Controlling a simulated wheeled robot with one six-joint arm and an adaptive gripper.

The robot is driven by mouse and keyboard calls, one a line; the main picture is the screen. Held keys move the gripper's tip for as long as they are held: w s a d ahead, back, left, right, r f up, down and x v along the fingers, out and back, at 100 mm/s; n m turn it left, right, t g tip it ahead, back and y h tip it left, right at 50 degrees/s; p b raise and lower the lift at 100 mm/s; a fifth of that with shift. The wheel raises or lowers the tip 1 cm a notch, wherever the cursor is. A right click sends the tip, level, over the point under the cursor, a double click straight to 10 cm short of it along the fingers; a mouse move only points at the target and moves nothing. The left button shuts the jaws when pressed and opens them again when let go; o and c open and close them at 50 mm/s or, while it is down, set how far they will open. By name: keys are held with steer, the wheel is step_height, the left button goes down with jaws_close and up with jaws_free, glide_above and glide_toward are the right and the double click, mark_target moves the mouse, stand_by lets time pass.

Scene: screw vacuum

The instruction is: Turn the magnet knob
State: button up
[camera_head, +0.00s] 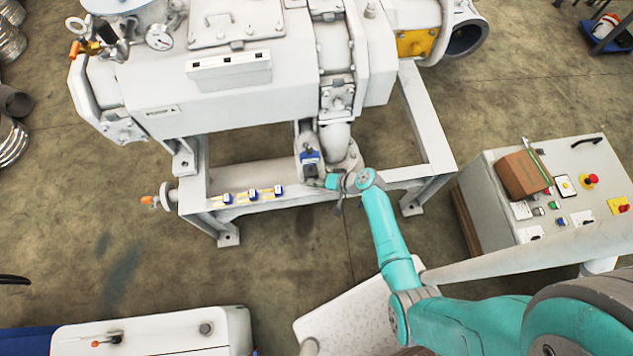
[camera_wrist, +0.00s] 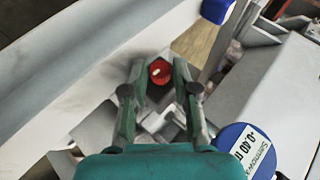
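A small red round knob (camera_wrist: 160,72) with a pale mark on it shows in the wrist view; I take it to be the magnet knob. My gripper (camera_wrist: 158,68) is open, with one finger on each side of the knob. I cannot tell whether the fingers touch it. In the head view my gripper (camera_head: 318,183) is at the lower front beam of the white machine, just below a dark block with a blue top (camera_head: 310,159). The knob is too small to make out there.
A blue round disc with a white label (camera_wrist: 243,146) is close to the right finger. A blue-capped tan piece (camera_wrist: 216,10) is at the top. Several blue and yellow items (camera_head: 252,193) sit along the white frame (camera_head: 430,130). A control cabinet (camera_head: 480,180) stands at right.

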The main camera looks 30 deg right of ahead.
steer(key=shift+o, duration=1)
steer(key=v, duration=0.8)
